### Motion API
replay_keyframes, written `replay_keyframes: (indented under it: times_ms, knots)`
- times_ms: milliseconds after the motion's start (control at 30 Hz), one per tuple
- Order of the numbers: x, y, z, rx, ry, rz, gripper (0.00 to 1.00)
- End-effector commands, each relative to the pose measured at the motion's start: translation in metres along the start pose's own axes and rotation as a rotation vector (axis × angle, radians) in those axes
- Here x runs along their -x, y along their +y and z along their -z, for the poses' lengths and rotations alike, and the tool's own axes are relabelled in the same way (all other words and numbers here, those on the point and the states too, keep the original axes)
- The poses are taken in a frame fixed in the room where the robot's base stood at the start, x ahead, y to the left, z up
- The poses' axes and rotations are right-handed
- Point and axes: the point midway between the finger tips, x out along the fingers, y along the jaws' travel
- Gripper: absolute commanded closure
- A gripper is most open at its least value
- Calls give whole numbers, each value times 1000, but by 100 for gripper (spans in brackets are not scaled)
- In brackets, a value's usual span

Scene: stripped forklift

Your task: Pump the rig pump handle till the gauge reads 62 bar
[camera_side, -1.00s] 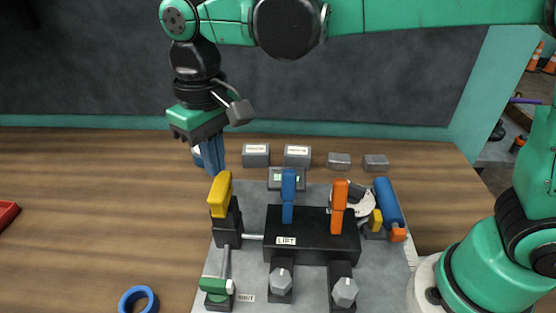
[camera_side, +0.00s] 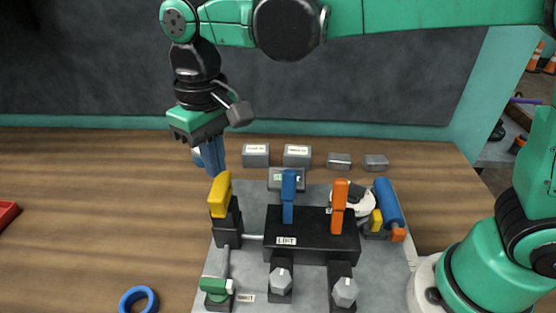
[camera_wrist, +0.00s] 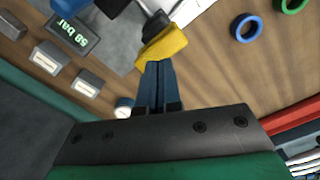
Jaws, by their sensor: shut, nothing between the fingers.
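The yellow handle (camera_side: 220,195), which I take to be the pump handle, stands nearly upright on a black base at the left of the grey rig plate. My gripper (camera_side: 214,170) is shut and empty, pointing down just behind the handle. In the wrist view, the blue fingers (camera_wrist: 158,66) end right at the yellow handle (camera_wrist: 165,45); I cannot tell whether they touch it. The gauge is the small dark display (camera_side: 286,179) behind the valve block. In the wrist view the display (camera_wrist: 73,35) is turned over; its digits look like 58 bar, but are not certain.
A black valve block (camera_side: 310,243) carries a blue lever (camera_side: 289,195) and an orange lever (camera_side: 339,205), right of the handle. Grey knobs (camera_side: 281,281) stand in front. Several grey boxes (camera_side: 256,155) line the back. A blue ring (camera_side: 138,300) lies front left; the left table is mostly clear.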

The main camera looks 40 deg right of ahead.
Motion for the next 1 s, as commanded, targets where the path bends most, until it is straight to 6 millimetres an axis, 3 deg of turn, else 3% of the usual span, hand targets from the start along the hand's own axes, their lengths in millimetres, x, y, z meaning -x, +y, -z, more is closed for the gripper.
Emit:
replay_keyframes:
  times_ms: [1000]
  knots:
    - [-45, 0, 0, 0, 1, 0, 100]
